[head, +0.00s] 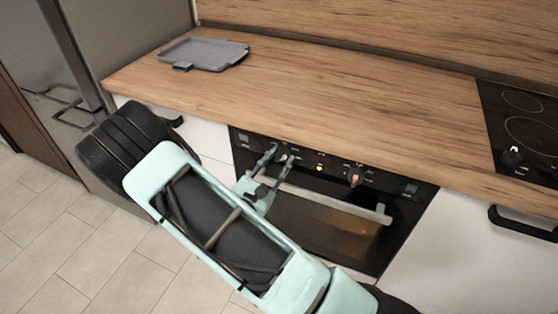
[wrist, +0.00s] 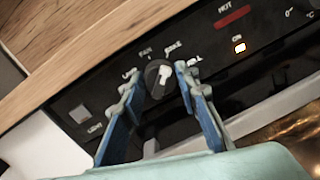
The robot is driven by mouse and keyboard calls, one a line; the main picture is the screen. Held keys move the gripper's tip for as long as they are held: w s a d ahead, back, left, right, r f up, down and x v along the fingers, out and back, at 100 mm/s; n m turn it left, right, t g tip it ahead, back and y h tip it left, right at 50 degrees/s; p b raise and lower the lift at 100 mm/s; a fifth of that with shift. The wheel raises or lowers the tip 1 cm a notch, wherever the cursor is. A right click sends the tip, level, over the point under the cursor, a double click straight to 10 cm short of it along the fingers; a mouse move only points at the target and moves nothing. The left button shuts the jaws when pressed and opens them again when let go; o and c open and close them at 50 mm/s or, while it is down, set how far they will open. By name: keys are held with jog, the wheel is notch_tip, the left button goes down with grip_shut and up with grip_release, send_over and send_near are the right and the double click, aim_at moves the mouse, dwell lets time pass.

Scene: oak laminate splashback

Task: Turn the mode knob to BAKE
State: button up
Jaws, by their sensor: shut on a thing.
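The mode knob (wrist: 158,78) is a dark round knob on the black oven panel (wrist: 262,62), between my fingers in the wrist view. My gripper (wrist: 159,75) is shut on it, one finger on each side; the head view also shows my gripper (head: 277,157) at the panel's left part. The BAKE label (wrist: 173,46) is above and right of the knob, with FAN (wrist: 146,50) to its left and a partly hidden label ending in LL to its right. The knob's pale pointer tilts up and right; the exact label it meets is hard to tell.
The wooden counter (head: 300,95) overhangs just above the panel. The oven handle (head: 335,202) runs below it. A second knob (head: 355,175) and a lit ON lamp (wrist: 239,47) are to the right. A grey tray (head: 205,54) lies on the counter; a hob (head: 520,130) is at right.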

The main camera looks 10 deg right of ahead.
dwell(0.4)
jog(key=o, duration=1.2)
jog(key=shift+c, duration=0.2)
jog(key=v, duration=1.2)
jog(key=shift+f, duration=0.1)
